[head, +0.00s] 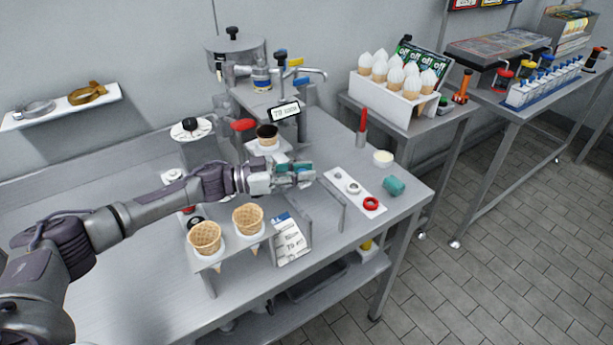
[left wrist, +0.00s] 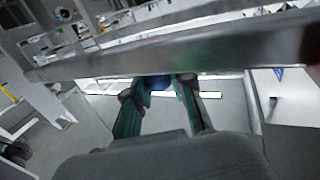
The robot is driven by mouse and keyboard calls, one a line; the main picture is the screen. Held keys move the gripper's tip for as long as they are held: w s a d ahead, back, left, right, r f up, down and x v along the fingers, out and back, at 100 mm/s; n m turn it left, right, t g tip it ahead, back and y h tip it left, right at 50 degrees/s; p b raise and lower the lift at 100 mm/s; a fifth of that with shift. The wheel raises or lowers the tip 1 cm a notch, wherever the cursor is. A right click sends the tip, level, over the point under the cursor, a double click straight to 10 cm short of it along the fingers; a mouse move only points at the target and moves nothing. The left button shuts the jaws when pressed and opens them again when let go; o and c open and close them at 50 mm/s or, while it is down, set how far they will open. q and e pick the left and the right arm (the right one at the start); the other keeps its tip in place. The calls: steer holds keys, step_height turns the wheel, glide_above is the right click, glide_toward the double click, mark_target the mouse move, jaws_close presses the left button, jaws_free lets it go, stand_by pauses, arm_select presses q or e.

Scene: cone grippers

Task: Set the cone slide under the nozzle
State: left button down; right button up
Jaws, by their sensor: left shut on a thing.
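My left gripper (head: 302,172) reaches in from the left over the middle of the steel table. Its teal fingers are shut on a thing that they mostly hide. In the left wrist view, the fingertips (left wrist: 160,88) close around a small blue part (left wrist: 160,83) below a wide grey bar (left wrist: 180,45). A grey metal piece (head: 329,205) with upright sides stands just below the gripper in the head view; I cannot tell if this is the cone slide or what I hold. My right gripper is out of view.
Two waffle cones (head: 205,238) (head: 248,219) stand in a holder at the front. A dark cup (head: 267,135) stands behind my gripper. A printed card (head: 290,241) is in front.

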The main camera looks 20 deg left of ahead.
arm_select(q)
steer(key=shift+w+a+r, duration=0.1)
steer(key=shift+w+a, duration=0.05)
steer(key=c, duration=1)
jaws_free()
steer(key=shift+a, duration=0.1)
steer(key=shift+c, duration=0.2)
steer(key=v, duration=1.2)
